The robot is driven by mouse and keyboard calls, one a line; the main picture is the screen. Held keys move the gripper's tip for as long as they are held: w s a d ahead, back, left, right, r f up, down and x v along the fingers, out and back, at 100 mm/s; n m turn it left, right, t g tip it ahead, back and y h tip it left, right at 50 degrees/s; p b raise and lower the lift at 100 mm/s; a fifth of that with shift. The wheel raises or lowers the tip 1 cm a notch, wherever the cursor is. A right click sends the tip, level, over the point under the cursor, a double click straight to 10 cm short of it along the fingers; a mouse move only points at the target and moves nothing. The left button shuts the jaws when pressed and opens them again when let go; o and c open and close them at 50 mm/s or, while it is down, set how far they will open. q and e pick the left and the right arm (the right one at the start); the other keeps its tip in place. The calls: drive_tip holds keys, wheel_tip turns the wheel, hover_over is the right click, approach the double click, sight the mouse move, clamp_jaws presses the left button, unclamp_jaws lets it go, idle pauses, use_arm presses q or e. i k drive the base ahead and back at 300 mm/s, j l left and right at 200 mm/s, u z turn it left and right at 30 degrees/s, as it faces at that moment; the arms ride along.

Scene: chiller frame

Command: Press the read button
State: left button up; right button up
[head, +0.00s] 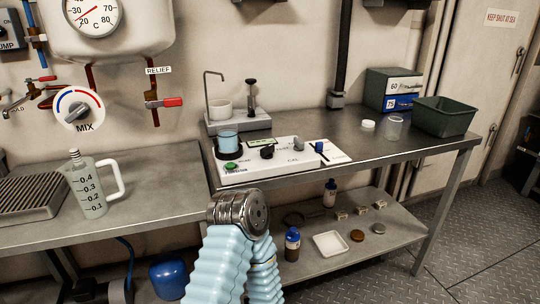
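A white instrument box (270,172) lies on the metal bench. A green round button (231,167) is at its front left; the small lettering around it is too small to read surely. A black knob (267,152) and a small display (263,142) are further right and back on its top. A beaker of blue liquid (228,141) stands on a black round seat at the box's back left. One of my arms, in a light blue sleeve with a metal joint, rises in front of the bench, below the green button and apart from it. Neither gripper is in view.
A stand with a bent tube (236,126) is behind the box. A clear cup (394,127) and green bin (443,116) are on the right. A jug (90,183) stands on the left counter. A lower shelf (340,240) holds bottles and a white tray.

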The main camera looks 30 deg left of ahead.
sight(231, 165)
drive_tip(key=u, duration=1.35)
